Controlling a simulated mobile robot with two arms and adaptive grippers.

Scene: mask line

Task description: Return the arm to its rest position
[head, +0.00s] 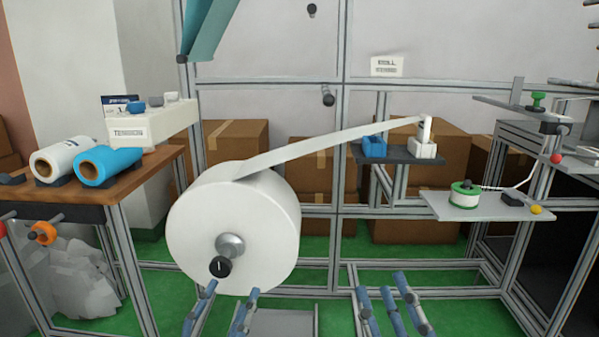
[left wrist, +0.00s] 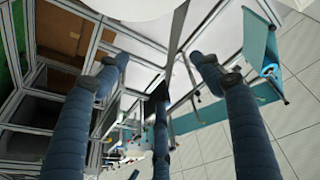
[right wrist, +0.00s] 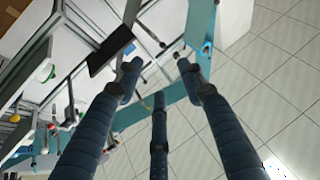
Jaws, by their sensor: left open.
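My left gripper (head: 231,291) is low in the head view, just under the front of the large white roll (head: 190,230). Its blue fingers are spread with nothing between them. In the left wrist view, the left gripper (left wrist: 160,68) also shows spread and empty. My right gripper (head: 380,286) is to the right of it, low over the floor. In the right wrist view, the right gripper (right wrist: 160,68) has its fingers apart and nothing held. Both grippers point up and away, and most of both arms is outside the head view.
A white strip (head: 325,144) runs from the roll up to a dark shelf (head: 400,155). A wooden bench (head: 60,195) with a white roll (head: 60,155) and a blue roll (head: 110,165) stands left. Metal frame posts, a grey shelf (head: 490,207) and cardboard boxes (head: 235,140) lie behind.

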